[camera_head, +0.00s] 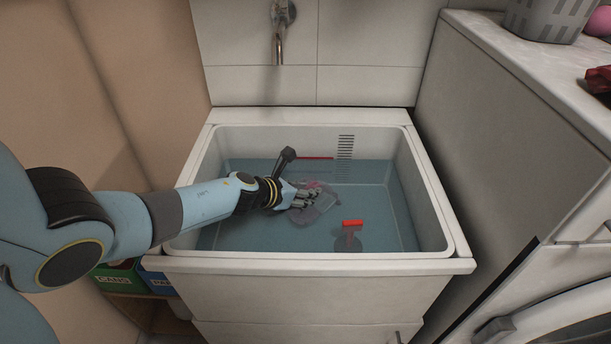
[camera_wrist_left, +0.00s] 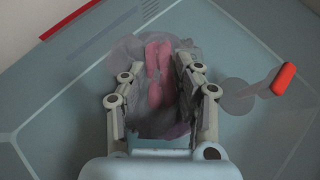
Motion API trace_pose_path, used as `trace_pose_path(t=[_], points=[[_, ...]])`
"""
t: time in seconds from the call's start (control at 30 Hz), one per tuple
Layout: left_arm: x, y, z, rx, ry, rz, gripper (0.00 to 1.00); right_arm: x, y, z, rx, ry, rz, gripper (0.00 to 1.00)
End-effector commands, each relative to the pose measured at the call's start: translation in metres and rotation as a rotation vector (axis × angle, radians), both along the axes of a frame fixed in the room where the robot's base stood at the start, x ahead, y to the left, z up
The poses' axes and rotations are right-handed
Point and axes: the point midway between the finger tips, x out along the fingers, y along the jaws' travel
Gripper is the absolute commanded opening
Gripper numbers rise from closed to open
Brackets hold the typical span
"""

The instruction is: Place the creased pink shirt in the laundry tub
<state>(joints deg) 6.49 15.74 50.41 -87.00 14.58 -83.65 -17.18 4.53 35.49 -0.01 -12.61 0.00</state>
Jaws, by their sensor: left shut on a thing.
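The laundry tub (camera_head: 459,245) is a white rectangular basin with bluish water inside. My left arm reaches in from the left, and my left gripper (camera_head: 306,199) is inside the tub. The creased pink shirt (camera_head: 318,187) shows as a small pink and greyish bundle at the fingers, low in the tub. In the left wrist view the shirt (camera_wrist_left: 157,75) lies between the two fingers, and the left gripper (camera_wrist_left: 160,85) is shut on it. Parts of the shirt are hidden by the fingers. My right gripper is not in view.
A red-handled object (camera_head: 352,224) with a grey round end is in the tub, right of the gripper. A tap (camera_head: 279,40) hangs on the tiled wall behind. At right, a counter (camera_head: 520,50) carries a grey basket (camera_head: 545,18) and a dark red cloth (camera_head: 600,80).

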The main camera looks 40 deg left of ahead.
Motion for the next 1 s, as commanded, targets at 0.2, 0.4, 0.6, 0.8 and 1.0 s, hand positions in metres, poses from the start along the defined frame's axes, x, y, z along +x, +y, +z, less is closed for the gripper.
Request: trace_pose_path(t=[0.2, 0.4, 0.6, 0.8, 1.0], points=[[0.001, 0.000, -0.020, -0.001, -0.001, 0.001, 0.00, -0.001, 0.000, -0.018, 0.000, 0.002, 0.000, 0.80], [0.001, 0.000, -0.041, 0.000, -0.002, -0.001, 0.00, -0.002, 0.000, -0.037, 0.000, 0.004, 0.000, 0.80], [0.001, 0.000, -0.037, 0.000, -0.003, -0.001, 0.00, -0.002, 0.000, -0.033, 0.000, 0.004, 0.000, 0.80], [0.001, 0.000, -0.041, 0.000, -0.001, -0.001, 0.36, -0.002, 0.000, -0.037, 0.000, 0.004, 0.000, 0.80], [0.001, 0.000, -0.041, 0.000, -0.001, -0.001, 0.54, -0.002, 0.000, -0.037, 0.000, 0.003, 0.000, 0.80]])
